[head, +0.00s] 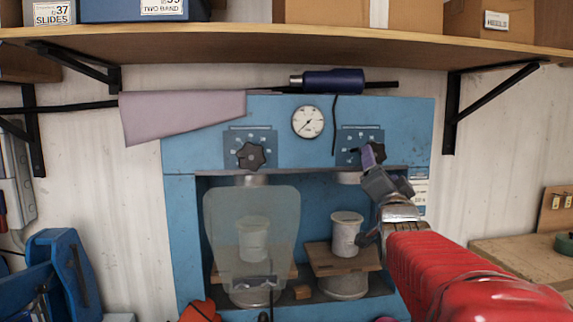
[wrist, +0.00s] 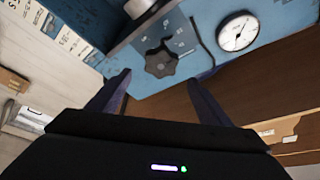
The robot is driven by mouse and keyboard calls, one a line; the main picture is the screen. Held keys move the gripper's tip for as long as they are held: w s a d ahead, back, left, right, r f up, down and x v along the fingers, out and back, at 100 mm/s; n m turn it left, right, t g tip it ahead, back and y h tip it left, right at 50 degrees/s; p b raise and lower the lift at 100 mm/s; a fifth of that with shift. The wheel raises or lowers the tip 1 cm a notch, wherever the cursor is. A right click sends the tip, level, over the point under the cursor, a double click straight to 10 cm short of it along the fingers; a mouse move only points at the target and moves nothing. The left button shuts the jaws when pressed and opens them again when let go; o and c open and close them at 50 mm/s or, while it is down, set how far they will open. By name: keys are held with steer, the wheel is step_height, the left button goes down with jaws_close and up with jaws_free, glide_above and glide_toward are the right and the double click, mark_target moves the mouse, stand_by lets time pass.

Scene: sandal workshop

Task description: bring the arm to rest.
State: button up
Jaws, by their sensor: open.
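My red arm reaches in from the lower right of the head view. My gripper (head: 372,155) is in front of the right black knob of the blue press (head: 270,112) and partly hides it. In the wrist view my gripper (wrist: 158,78) is open, with its two dark fingers spread and nothing between them. The right knob (wrist: 161,62) shows just beyond the fingertips there, and the gap to it is hard to judge. The round gauge (wrist: 238,32) lies to its right in that view.
A wooden shelf (head: 300,44) with boxes runs above the press on black brackets (head: 466,108). A clear shield (head: 250,215) hangs before the left press opening. A white spool (head: 346,232) stands inside at right. A workbench (head: 515,258) is at far right.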

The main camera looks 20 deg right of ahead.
steer(key=shift+a, duration=0.1)
stand_by(0.3)
step_height(320, 180, down, 11)
steer(key=n+g+y, duration=0.2)
steer(key=n+g, duration=0.1)
steer(key=g, duration=0.1)
steer(key=s+a+f+n+g+y, duration=0.35)
steer(key=a+f, duration=0.35)
steer(key=f, duration=0.5)
steer(key=s+a+f+n+g+y, duration=0.1)
steer(key=s+a+f+n+y, duration=0.1)
steer(key=s+a, duration=0.4)
steer(key=s+a+f+n+g+y, duration=0.2)
steer(key=s+a+f+n, duration=0.2)
steer(key=a, duration=0.7)
steer(key=s+a+f+n+g+y, duration=0.1)
steer(key=s+a+f+n+y, duration=0.1)
steer(key=s+a+f, duration=0.3)
steer(key=s+a+n, duration=0.1)
steer(key=s+a, duration=0.2)
steer(key=a, duration=0.1)
steer(key=shift+a+g, duration=0.25)
steer(key=shift+g, duration=0.1)
